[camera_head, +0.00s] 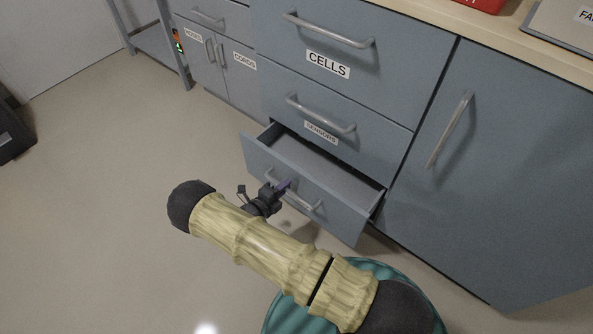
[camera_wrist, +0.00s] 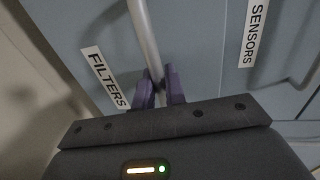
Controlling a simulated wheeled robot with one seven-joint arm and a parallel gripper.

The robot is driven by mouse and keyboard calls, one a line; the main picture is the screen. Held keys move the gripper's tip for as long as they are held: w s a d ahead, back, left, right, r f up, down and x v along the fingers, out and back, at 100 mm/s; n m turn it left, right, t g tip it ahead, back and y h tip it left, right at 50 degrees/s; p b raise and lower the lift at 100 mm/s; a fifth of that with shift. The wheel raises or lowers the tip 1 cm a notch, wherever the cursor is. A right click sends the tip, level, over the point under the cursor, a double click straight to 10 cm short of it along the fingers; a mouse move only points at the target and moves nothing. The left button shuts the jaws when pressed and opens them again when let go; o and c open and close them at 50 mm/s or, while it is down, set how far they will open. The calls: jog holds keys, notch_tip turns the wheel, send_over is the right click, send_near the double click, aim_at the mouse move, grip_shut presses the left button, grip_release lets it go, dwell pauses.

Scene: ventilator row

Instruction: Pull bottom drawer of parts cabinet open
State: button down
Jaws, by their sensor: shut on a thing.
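The parts cabinet (camera_head: 345,95) is blue-grey with a stack of three drawers. Its bottom drawer (camera_head: 345,215) stands partly out, and its light grey inside shows empty where visible. In the wrist view the bottom drawer's front (camera_wrist: 105,30) bears a label "FILTERS". My gripper (camera_head: 286,186) is at the drawer's bar handle (camera_head: 308,206). In the wrist view my gripper's purple fingers (camera_wrist: 160,88) are shut around the metal handle (camera_wrist: 147,40), one on each side.
The "SENSORS" drawer (camera_head: 300,100) and "CELLS" drawer (camera_head: 345,30) above are shut. A shut door (camera_head: 500,150) with a bar handle is on the right. More cabinets (camera_head: 225,60) stand at the left. The floor (camera_head: 100,150) in front is clear.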

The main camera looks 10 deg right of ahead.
jog(key=f+v, duration=0.3)
jog(key=v, duration=1.1)
jog(key=shift+s+a+p, duration=0.25)
jog(key=shift+s+p, duration=0.05)
jog(key=shift+p, duration=0.15)
jog(key=c, duration=1.6)
grip_release()
jog(key=shift+o, duration=0.2)
jog(key=p+v, duration=0.3)
jog(key=v, duration=1.4)
jog(key=shift+a, duration=0.2)
jog(key=shift+p, duration=0.3)
